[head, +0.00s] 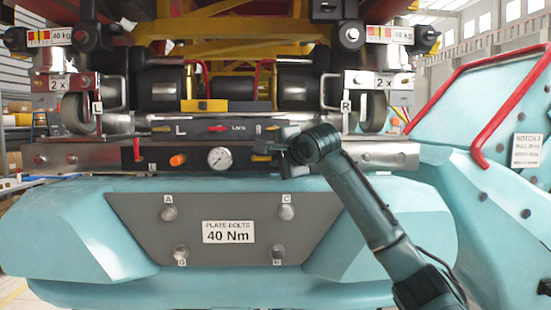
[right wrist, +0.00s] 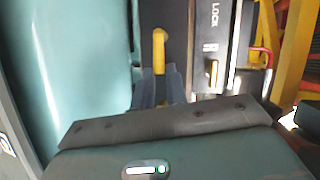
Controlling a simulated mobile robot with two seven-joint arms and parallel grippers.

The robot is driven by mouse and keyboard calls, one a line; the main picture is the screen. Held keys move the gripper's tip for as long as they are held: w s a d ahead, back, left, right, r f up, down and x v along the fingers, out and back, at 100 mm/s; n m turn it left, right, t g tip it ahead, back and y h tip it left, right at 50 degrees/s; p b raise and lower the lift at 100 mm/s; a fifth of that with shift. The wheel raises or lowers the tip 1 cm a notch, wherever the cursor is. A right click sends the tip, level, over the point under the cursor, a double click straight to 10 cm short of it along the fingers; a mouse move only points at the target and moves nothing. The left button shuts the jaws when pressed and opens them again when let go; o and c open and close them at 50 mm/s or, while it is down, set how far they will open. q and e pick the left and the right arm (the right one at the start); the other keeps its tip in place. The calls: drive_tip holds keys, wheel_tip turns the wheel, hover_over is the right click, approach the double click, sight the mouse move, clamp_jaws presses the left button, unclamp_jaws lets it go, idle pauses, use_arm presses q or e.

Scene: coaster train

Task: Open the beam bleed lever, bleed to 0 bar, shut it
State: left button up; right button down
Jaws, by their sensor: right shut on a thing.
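The beam (head: 345,156) is a metal bar across the front of the train. A yellow lever (head: 262,158) sits on its dark panel, right of the round white gauge (head: 219,158). The gauge needle is too small to read. My right gripper (head: 274,155) is at this lever and hides part of it. In the right wrist view the yellow lever (right wrist: 159,52) stands between the blue-grey fingertips of the gripper (right wrist: 160,88), which are shut on it. My left gripper is not in view.
An orange knob (head: 177,160) and a red lever (head: 137,150) sit left of the gauge. Above is a black bar with a red LOCK handle (head: 217,128). The teal nose with its grey bolt plate (head: 145,228) juts out below. A red rail (head: 478,125) stands at right.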

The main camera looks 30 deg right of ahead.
idle(0.3)
drive_tip(key=r+n, duration=0.1)
drive_tip(key=n+g+h, duration=0.1)
drive_tip(key=shift+w+a+r+n+g, duration=0.15)
drive_tip(key=shift+a+r+n+g, duration=0.15)
drive_tip(key=shift+a+r+n, duration=0.1)
drive_tip(key=n+g+h, duration=0.1)
drive_tip(key=a+r+n+h, duration=0.1)
drive_tip(key=n, duration=0.1)
drive_tip(key=shift+w+r+g, duration=0.3)
drive_tip(key=shift+w+g, duration=0.05)
drive_tip(key=shift+g, duration=0.05)
drive_tip(key=n+h, duration=0.1)
drive_tip(key=w+a+r+n+g+h, duration=0.1)
drive_tip(key=shift+a+n, duration=0.3)
drive_tip(key=shift+w+a+n+g+h, duration=0.3)
drive_tip(key=shift+a+n+h, duration=0.15)
drive_tip(key=shift+n+h, duration=0.3)
drive_tip(key=shift+w+a+n+g+h, duration=0.3)
drive_tip(key=shift+a+n+h, duration=0.15)
drive_tip(key=shift+n+h, duration=0.3)
drive_tip(key=c, duration=1.4)
unclamp_jaws()
drive_tip(key=shift+r, duration=0.1)
